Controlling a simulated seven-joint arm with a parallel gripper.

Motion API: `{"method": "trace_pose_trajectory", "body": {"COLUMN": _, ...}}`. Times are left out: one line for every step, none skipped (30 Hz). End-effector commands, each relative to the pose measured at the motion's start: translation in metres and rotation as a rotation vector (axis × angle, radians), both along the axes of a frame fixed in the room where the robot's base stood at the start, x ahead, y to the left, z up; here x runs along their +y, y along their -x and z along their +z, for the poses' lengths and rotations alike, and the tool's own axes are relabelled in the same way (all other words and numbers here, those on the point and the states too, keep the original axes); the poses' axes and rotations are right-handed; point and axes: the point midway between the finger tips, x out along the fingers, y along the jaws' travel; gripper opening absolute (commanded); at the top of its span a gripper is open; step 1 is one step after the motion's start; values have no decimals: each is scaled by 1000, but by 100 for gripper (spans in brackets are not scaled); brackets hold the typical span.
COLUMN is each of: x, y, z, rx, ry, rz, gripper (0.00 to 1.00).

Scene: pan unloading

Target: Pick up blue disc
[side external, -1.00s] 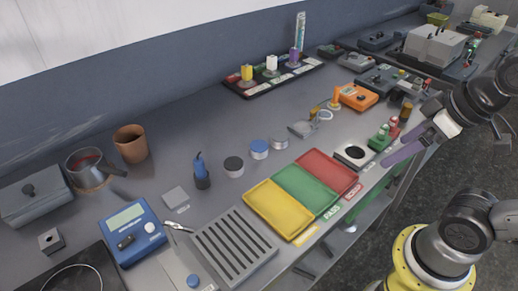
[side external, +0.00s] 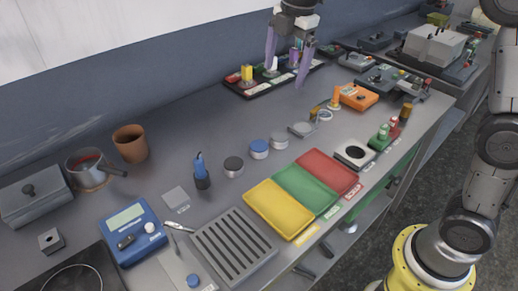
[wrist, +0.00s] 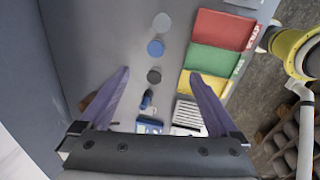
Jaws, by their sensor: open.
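The blue disc (side external: 259,146) is a short round piece with a blue top, lying on the grey bench between a dark-topped disc (side external: 233,165) and a grey disc (side external: 279,141). In the wrist view the blue disc (wrist: 155,48) lies in the upper middle, beyond the fingertips. My gripper (side external: 285,77) has purple fingers spread wide and empty, and hangs above the back of the bench in front of the black rack. The wrist view shows my gripper (wrist: 160,73) with the dark disc (wrist: 154,77) seen between its fingertips. Nothing hides the blue disc.
Red (side external: 329,171), green (side external: 304,190) and yellow (side external: 277,209) trays lie in front of the discs. A blue screwdriver-like tool (side external: 201,171) stands left of them. The black rack (side external: 253,90) with upright pieces is at the back. Bare bench lies behind the discs.

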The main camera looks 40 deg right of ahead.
Motion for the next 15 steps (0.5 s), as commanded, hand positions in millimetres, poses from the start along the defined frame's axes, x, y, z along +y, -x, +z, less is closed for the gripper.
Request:
{"method": "trace_pose_trajectory", "body": {"x": 6, "y": -17, "z": -16, "rx": 32, "ry": 6, "rz": 24, "gripper": 97}}
{"method": "trace_pose_trajectory", "body": {"x": 9, "y": -25, "z": -24, "rx": 44, "ry": 8, "rz": 32, "gripper": 97}}
{"method": "trace_pose_trajectory", "body": {"x": 13, "y": -34, "z": -34, "rx": 61, "ry": 10, "rz": 37, "gripper": 97}}
{"method": "trace_pose_trajectory", "body": {"x": 16, "y": -40, "z": -42, "rx": 74, "ry": 11, "rz": 41, "gripper": 97}}
{"method": "trace_pose_trajectory", "body": {"x": 18, "y": -45, "z": -50, "rx": 85, "ry": 12, "rz": 44, "gripper": 97}}
{"method": "trace_pose_trajectory", "body": {"x": 21, "y": -50, "z": -60, "rx": 102, "ry": 15, "rz": 48, "gripper": 97}}
{"method": "trace_pose_trajectory", "body": {"x": 23, "y": -52, "z": -66, "rx": 112, "ry": 16, "rz": 50, "gripper": 97}}
{"method": "trace_pose_trajectory", "body": {"x": 24, "y": -53, "z": -73, "rx": 125, "ry": 17, "rz": 52, "gripper": 97}}
{"method": "trace_pose_trajectory", "body": {"x": 25, "y": -54, "z": -80, "rx": 141, "ry": 20, "rz": 55, "gripper": 97}}
{"method": "trace_pose_trajectory", "body": {"x": 26, "y": -54, "z": -85, "rx": 149, "ry": 21, "rz": 56, "gripper": 97}}
{"method": "trace_pose_trajectory", "body": {"x": 27, "y": -54, "z": -88, "rx": 154, "ry": 22, "rz": 57, "gripper": 97}}
{"method": "trace_pose_trajectory", "body": {"x": 28, "y": -54, "z": -92, "rx": 160, "ry": 22, "rz": 58, "gripper": 97}}
{"method": "trace_pose_trajectory", "body": {"x": 28, "y": -54, "z": -96, "rx": 163, "ry": 23, "rz": 59, "gripper": 97}}
{"method": "trace_pose_trajectory", "body": {"x": 29, "y": -54, "z": -99, "rx": 166, "ry": 23, "rz": 60, "gripper": 97}}
{"method": "trace_pose_trajectory", "body": {"x": 29, "y": -54, "z": -104, "rx": 166, "ry": 23, "rz": 61, "gripper": 97}}
